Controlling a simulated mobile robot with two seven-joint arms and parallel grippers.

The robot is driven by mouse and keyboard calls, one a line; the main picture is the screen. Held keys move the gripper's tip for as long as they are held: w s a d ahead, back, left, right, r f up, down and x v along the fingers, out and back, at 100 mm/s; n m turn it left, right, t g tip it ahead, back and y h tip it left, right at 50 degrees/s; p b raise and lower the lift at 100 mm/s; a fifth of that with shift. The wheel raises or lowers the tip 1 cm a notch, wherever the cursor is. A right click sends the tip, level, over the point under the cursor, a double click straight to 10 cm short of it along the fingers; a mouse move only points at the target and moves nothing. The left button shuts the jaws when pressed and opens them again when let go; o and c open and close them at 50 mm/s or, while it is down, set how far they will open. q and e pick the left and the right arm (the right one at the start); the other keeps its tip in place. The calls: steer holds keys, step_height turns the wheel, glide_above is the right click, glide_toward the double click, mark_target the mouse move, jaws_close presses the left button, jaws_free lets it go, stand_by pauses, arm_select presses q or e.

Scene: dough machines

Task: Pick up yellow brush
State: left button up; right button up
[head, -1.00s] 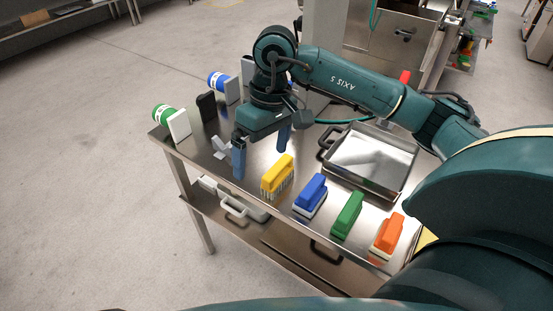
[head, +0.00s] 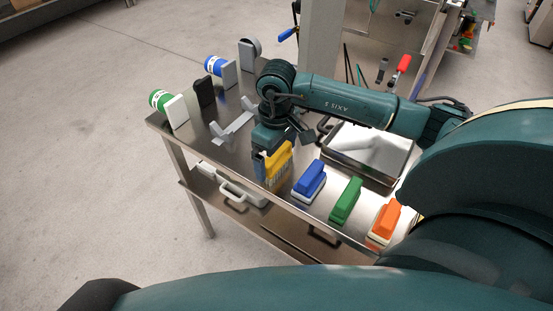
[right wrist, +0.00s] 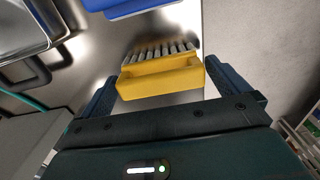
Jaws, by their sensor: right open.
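The yellow brush (head: 279,160) stands on the steel table, bristles down, at the left end of a row of brushes. It also shows in the right wrist view (right wrist: 161,79), lying between the fingers with its pale bristles pointing away. My right gripper (head: 270,170) is at the brush, partly hiding it in the head view. In the right wrist view its two dark blue fingers (right wrist: 168,88) are open, one on each side of the brush, with a gap visible on each side. My left gripper is not in view.
A blue brush (head: 310,180), a green brush (head: 346,200) and an orange brush (head: 385,220) stand to the right. A steel tray (head: 400,178) lies behind them. Green (head: 160,100) and blue (head: 213,66) rolls stand at the left edge beside upright plates.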

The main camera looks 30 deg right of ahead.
steer(key=shift+f, duration=0.85)
steer(key=shift+c, duration=0.2)
steer(key=c, duration=0.7)
